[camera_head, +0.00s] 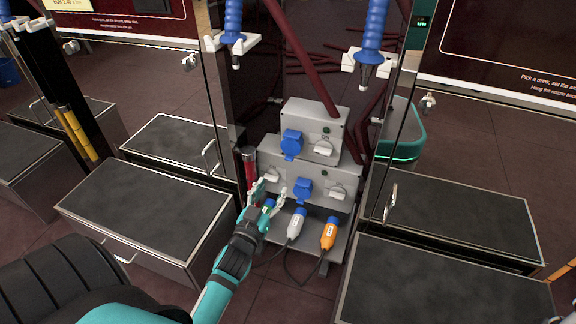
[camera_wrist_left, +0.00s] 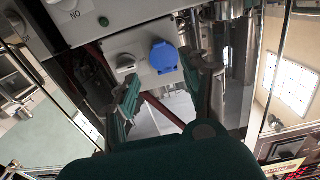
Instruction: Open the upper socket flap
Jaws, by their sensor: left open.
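Two grey socket boxes are stacked in the middle. The upper box (camera_head: 312,115) carries the upper blue socket flap (camera_head: 291,144), which looks shut. The lower box (camera_head: 270,152) has its own blue flap (camera_head: 302,189). My left gripper (camera_head: 268,187) is open and empty, in front of the lower box's left side, lower than the upper flap and to its left. In the left wrist view, which looks upside down, a blue flap (camera_wrist_left: 164,56), apparently the upper one, lies beyond the spread fingers (camera_wrist_left: 165,85). My right gripper is not in view.
A white switch (camera_head: 323,148) sits beside the upper flap. A white plug (camera_head: 297,222) and an orange plug (camera_head: 329,232) stand below the lower box. A red cylinder (camera_head: 251,168) is close left of the boxes. Dark-topped cabinets (camera_head: 150,210) flank them.

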